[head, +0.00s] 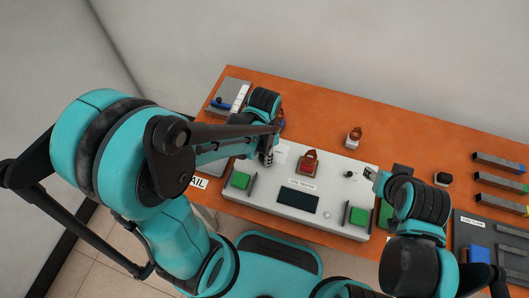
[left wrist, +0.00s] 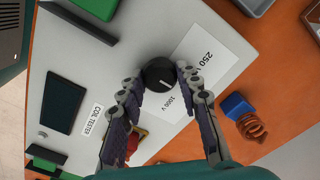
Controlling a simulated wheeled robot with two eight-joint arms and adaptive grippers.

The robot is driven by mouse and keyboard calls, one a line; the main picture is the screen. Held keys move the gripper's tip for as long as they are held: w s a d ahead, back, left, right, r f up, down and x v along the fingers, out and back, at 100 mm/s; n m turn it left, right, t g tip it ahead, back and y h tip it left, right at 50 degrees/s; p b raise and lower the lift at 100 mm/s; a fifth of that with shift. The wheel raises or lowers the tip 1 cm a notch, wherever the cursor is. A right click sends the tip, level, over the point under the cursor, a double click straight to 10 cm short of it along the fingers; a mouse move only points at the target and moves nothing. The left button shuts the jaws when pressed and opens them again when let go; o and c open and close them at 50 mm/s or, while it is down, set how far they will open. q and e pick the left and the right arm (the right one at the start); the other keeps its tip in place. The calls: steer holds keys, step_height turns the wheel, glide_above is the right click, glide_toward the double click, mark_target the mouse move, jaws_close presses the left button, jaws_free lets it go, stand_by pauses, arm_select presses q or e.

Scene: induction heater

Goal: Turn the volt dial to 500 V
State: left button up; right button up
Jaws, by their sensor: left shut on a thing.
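The black volt dial (left wrist: 159,74) sits on the light grey coil tester (head: 268,203), beside a white label (left wrist: 206,58) printed 250 V and 1000 V. Part of the label is hidden, and I see no 500 V print. In the head view my left gripper (head: 267,158) comes down at the tester's back left and hides the dial. My right gripper (head: 371,173) hangs by the tester's right end, its jaws too small to judge.
A red part (head: 309,163) stands mid-panel, right of my left gripper. Green blocks (head: 240,180) sit at the tester's ends. A copper coil on a blue block (left wrist: 237,105) lies close behind the dial. Another red-topped part (head: 354,137) stands on the orange table (head: 330,112).

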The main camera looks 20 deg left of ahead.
stand_by(0.4)
arm_select(q)
steer(key=o, duration=1.2)
steer(key=shift+c, duration=0.2)
step_height(320, 180, up, 12)
steer(key=s+a+n+t, duration=0.1)
steer(key=n+t, duration=0.1)
steer(key=n, duration=0.1)
steer(key=s+a+r+n+t, duration=0.1)
steer(key=n+t, duration=0.1)
steer(key=n, duration=0.1)
steer(key=s+a+n+t, duration=0.1)
steer(key=n+t, duration=0.2)
steer(key=shift+s+a+r, duration=0.2)
steer(key=shift+s+a, duration=0.15)
steer(key=shift+a, duration=0.05)
